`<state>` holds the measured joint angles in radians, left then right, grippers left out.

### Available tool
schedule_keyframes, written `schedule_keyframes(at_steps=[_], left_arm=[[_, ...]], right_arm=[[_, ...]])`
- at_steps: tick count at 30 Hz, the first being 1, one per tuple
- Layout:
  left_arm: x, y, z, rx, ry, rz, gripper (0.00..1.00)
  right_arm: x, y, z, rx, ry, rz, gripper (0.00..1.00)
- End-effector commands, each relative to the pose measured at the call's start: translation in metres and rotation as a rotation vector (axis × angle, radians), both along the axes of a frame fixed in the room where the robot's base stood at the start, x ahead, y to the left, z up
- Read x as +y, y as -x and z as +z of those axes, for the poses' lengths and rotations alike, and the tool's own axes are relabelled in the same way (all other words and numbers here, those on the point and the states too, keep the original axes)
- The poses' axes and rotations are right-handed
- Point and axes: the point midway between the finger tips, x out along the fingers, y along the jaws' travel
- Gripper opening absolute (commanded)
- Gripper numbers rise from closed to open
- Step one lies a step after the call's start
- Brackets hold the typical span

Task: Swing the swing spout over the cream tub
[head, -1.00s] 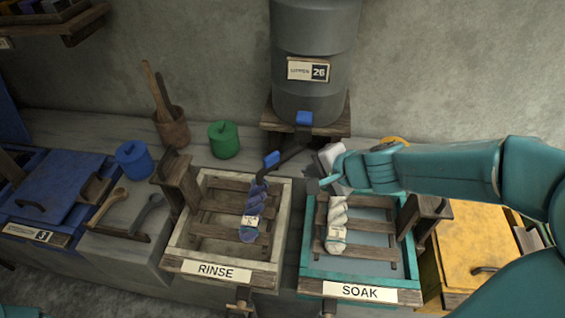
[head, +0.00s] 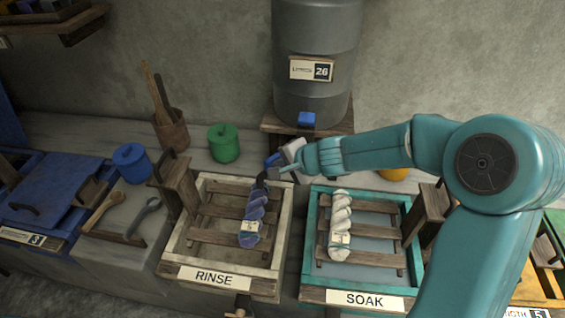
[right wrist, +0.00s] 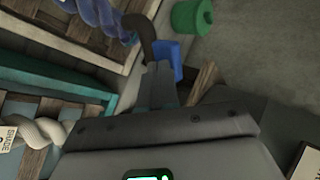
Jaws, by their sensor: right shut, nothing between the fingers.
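The swing spout is a dark pipe below the grey barrel, with a blue handle (head: 272,159). Its dark outlet (head: 262,179) is over the back right part of the cream tub (head: 180,240), labelled RINSE. In the right wrist view the curved dark spout (right wrist: 139,32) and its blue handle (right wrist: 168,60) are just beyond my fingers. My right gripper (head: 284,170) is shut and empty, close on the right side of the spout; I cannot tell if it touches. My gripper and forearm hide part of the pipe. My left gripper is not in view.
The grey barrel (head: 315,95) has a blue tap (head: 307,120). The teal SOAK tub (head: 311,240) holds a white yarn skein (head: 340,225). A blue skein (head: 252,218) lies on the cream tub's slats. A green pot (head: 224,144) and blue pot (head: 131,163) stand behind left.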

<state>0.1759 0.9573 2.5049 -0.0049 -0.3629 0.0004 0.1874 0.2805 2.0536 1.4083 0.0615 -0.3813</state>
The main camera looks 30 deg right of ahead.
Motion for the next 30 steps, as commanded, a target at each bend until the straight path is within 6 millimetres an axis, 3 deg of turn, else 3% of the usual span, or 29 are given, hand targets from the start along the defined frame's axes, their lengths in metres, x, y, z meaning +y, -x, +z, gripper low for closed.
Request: schedule_keyframes(at_steps=[5,10,16,30], left_arm=[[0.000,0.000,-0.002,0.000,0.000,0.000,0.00],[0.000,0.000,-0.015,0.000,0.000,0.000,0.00],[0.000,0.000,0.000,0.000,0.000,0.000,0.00],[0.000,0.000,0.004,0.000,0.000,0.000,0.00]], right_arm=[[0.001,-0.001,-0.001,0.000,-0.001,-0.008,0.00],[0.011,-0.017,-0.003,0.000,0.001,-0.132,0.00],[0.017,-0.042,0.004,0.001,0.001,-0.316,0.00],[0.017,-0.051,0.001,-0.003,0.000,-0.318,0.00]])
